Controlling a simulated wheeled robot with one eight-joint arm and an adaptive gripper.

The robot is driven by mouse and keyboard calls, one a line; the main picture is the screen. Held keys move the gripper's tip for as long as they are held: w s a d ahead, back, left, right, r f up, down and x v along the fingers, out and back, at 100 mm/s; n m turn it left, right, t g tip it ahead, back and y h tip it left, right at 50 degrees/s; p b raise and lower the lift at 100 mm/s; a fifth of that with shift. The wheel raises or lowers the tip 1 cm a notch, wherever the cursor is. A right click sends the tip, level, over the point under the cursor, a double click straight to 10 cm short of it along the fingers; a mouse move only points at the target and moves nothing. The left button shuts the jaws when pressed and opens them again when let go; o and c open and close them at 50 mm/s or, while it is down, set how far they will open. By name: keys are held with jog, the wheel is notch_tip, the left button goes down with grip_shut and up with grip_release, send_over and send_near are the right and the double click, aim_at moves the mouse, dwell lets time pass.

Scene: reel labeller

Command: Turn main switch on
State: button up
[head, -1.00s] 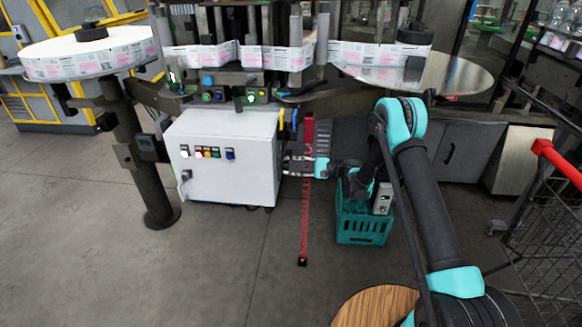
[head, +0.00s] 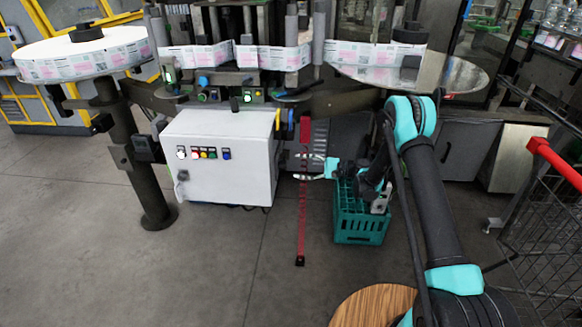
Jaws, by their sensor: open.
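The white control box (head: 228,183) of the labeller stands low in the middle left, with several coloured buttons (head: 204,153) on its front. A small grey and dark fitting (head: 183,175) sits low on the left of that front; it may be the main switch, but it is too small to tell its position. My gripper (head: 298,166) is to the right of the box, apart from its right side, with its fingers pointing left. It is open and empty. The right side of the box is seen too edge-on to show any switch there.
A green crate (head: 361,224) stands on the floor under my arm. A red vertical strip (head: 302,220) runs down behind my gripper to the floor. A red-handled cart (head: 550,205) is at the right. The floor before the box is clear.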

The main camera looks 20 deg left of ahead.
jog(key=v, duration=0.7)
jog(key=s+d+r+t+h, duration=0.2)
jog(key=d+r+t+h, duration=0.15)
jog(key=d+r, duration=0.35)
jog(key=s+d+r+n+t+h, duration=0.2)
jog(key=s+d+h, duration=0.7)
jog(key=s+d, duration=0.7)
jog(key=d+r+t, duration=0.1)
jog(key=d+r, duration=0.1)
jog(key=d, duration=0.2)
jog(key=shift+s, duration=0.2)
jog(key=s+d+h, duration=0.1)
jog(key=s+d, duration=0.3)
jog(key=s+d+f+n+t+h, duration=0.1)
jog(key=s+d+h, duration=0.1)
jog(key=s+d, duration=0.2)
jog(key=s+d+f+n+h, duration=0.1)
jog(key=s+d+h, duration=0.1)
jog(key=s+d, duration=0.2)
jog(key=shift+s+d+f+t, duration=0.2)
jog(key=shift+s+f+t, duration=0.05)
jog(key=shift+s+t, duration=0.1)
jog(key=shift+c, duration=0.2)
